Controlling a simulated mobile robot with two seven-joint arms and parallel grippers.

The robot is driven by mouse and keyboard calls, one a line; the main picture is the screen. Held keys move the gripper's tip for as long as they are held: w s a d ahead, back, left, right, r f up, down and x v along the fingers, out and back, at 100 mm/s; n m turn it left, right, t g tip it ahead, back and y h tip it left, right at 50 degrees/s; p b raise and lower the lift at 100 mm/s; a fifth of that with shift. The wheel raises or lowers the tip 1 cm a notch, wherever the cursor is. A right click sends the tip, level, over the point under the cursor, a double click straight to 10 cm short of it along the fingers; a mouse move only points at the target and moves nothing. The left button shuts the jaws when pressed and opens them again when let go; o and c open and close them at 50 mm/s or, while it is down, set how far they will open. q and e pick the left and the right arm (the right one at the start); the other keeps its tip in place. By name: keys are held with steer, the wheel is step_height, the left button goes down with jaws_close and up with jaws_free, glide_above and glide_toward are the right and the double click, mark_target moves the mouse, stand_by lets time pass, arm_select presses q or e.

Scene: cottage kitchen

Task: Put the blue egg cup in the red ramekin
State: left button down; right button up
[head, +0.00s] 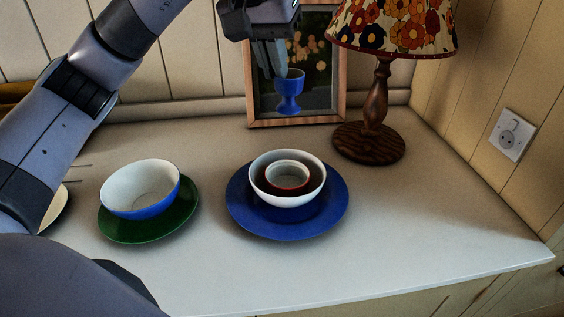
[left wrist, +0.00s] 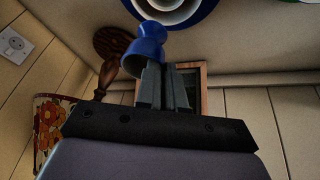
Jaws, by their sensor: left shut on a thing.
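The blue egg cup (head: 289,93) is held upright in the air by my left gripper (head: 275,72), which is shut on its rim. In the left wrist view the egg cup (left wrist: 146,52) shows at the fingertips of the gripper (left wrist: 160,75). The red ramekin (head: 288,186), pale inside with a thin red rim, sits inside a white bowl (head: 318,177) on a blue plate (head: 288,229). The egg cup is above and behind the bowl, apart from it. My right gripper is in neither view.
A lamp (head: 374,130) with a flowered shade and a picture frame (head: 335,121) stand at the back of the counter. A blue-and-white bowl (head: 140,190) sits on a green plate (head: 150,235) at the left. The counter's right front is clear.

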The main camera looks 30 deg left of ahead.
arm_select(q)
step_height(320, 180, down, 17)
stand_by(0.5)
steer(key=shift+f+b, duration=0.15)
steer(key=shift+b, duration=0.2)
steer(key=shift+f, duration=0.15)
steer(key=c, duration=1.2)
jaws_free()
steer(key=shift+c, duration=0.2)
steer(key=shift+r+p, duration=0.3)
steer(key=shift+r, duration=0.15)
steer(key=v, duration=1.1)
steer(key=shift+s+r, duration=0.2)
steer(key=shift+r, duration=0.1)
